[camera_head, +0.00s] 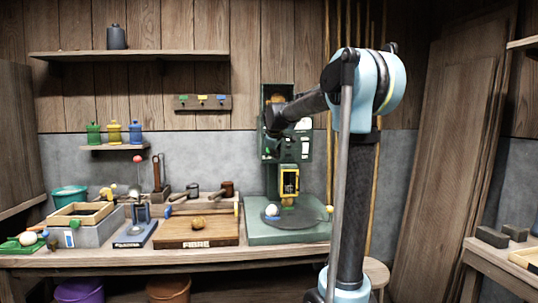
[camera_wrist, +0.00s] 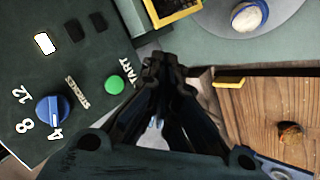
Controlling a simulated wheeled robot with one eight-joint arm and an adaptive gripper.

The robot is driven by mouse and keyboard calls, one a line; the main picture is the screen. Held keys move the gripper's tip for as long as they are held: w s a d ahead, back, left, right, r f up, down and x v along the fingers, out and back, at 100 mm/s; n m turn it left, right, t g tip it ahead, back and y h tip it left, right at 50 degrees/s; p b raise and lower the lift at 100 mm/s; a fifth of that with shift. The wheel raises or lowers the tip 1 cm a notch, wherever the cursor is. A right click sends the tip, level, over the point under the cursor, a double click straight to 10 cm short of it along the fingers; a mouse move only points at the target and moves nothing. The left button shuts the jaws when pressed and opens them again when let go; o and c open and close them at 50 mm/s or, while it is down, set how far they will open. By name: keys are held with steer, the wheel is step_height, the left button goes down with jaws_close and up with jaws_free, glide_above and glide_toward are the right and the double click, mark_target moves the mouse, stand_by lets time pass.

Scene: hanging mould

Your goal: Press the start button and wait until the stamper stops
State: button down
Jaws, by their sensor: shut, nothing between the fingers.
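The green stamper machine (camera_head: 306,153) stands at the right end of the bench, with a yellow-framed part (camera_head: 289,182) above its base (camera_head: 262,237). In the wrist view, its dark panel (camera_wrist: 82,62) carries a round green button (camera_wrist: 114,84) beside the lettering "START". A blue knob (camera_wrist: 53,109) with numbers around it sits on the same panel. My gripper (camera_wrist: 163,66) is shut and empty, its tips just right of the green button in the picture; I cannot tell the gap in depth. A whitish round piece (camera_wrist: 248,16) rests on the grey disc (camera_wrist: 282,22).
A wooden board (camera_head: 188,236) marked "FIBRE" lies left of the machine, with a brownish lump (camera_head: 198,222) on it. A grey tray (camera_head: 90,235) and small tools stand farther left. Shelves (camera_head: 135,54) hang on the wall above.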

steer(key=w, duration=0.8)
steer(key=shift+w+a, duration=0.4)
stand_by(1.5)
steer(key=shift+w, duration=0.35)
